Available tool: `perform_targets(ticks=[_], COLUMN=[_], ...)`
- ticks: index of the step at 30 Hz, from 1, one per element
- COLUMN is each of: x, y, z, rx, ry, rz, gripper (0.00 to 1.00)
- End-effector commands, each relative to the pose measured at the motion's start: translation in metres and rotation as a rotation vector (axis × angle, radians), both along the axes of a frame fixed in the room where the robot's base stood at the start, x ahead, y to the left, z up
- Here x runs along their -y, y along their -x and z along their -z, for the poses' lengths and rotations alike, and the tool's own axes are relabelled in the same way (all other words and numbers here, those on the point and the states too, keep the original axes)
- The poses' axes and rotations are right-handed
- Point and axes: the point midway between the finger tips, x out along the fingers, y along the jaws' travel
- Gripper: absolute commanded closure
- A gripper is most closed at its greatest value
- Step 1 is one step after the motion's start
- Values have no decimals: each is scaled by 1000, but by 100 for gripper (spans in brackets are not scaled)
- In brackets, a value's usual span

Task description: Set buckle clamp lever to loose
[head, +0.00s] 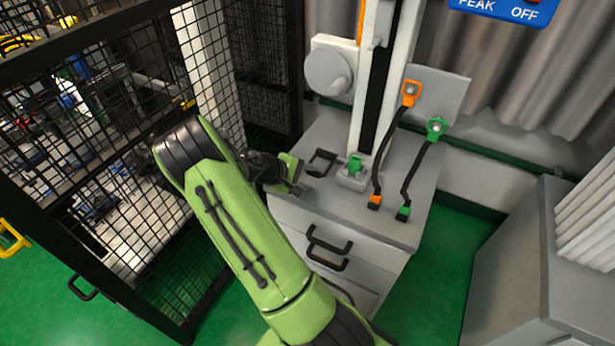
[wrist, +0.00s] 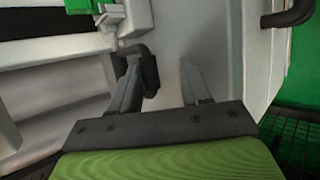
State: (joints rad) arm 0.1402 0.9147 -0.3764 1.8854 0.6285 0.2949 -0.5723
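A black bent lever (head: 321,162), which looks like the buckle clamp lever, lies low over the grey cabinet top, left of a grey base with a green block (head: 355,164). In the wrist view a dark bent handle (wrist: 149,70), apparently the same lever, shows close beside the left finger, at the left of the finger gap; contact cannot be told. The green block (wrist: 109,16) is at its upper left. My gripper (head: 297,176) is left of the lever in the head view. Its fingers are apart and empty in the wrist view (wrist: 162,68).
A white and black tower column (head: 372,75) rises behind the block. Orange (head: 411,92) and green (head: 436,128) connectors with black cables are at its right. Drawer handles (head: 328,248) stick out of the cabinet front. A black mesh fence (head: 110,110) stands left.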

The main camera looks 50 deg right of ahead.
Motion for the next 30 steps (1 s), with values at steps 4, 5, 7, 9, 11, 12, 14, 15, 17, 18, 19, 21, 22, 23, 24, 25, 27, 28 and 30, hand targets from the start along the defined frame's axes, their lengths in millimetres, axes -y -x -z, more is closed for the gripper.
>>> perform_targets(ticks=[4,5,7,9,11,12,14,15,17,18,19,21,22,23,24,25,27,28,30], x=[-6,-9,-21,-35,-48,-57,-69,-78,-89,-96,-100,-108,-110,-112,-114,-115,-115,-115,-115], y=[-3,-5,-9,-15,-20,-23,-27,-30,-34,-37,-38,-41,-41,-42,-43,-43,-43,-43,-43], z=[-7,-10,-22,-35,-46,-53,-64,-71,-80,-85,-89,-95,-97,-98,-99,-99,-99,-99,-99], rx=[2,3,4,3,4,3,3,3,2,2,2,1,1,1,1,0,-1,-1,-1], ry=[1,1,2,1,2,1,1,0,0,0,0,-1,0,0,0,0,0,0,0], rz=[-3,-4,-5,-7,-7,-6,-6,-5,-5,-5,-4,-3,-2,-1,-1,0,1,1,1], gripper=[54,54,54,54,54,54,54,54,54,54,54,54,54,54,54,54,54,54,54])
